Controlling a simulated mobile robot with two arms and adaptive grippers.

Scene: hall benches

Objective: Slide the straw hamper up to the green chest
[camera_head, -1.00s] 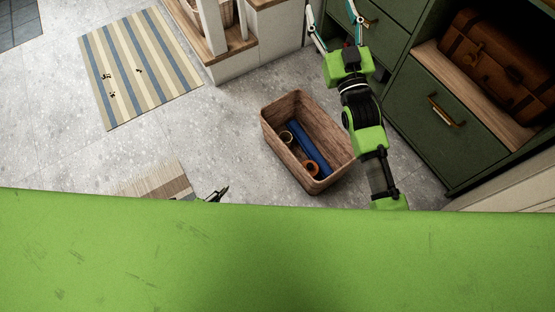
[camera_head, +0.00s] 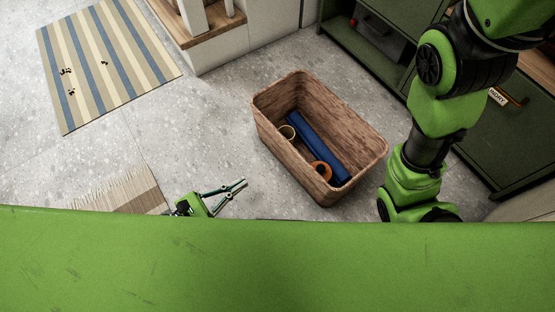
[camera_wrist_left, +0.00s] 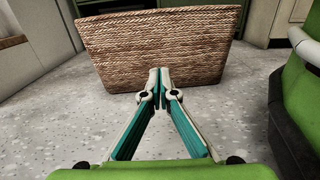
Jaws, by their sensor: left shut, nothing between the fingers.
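The straw hamper (camera_head: 285,147) is an open brown woven box standing on the floor in mid-view. My right gripper is out of view.
A striped rug (camera_head: 105,65) lies at the upper left and a fringed mat (camera_head: 125,192) at the lower left. A white bench with a wooden top (camera_head: 205,30) stands at the top.

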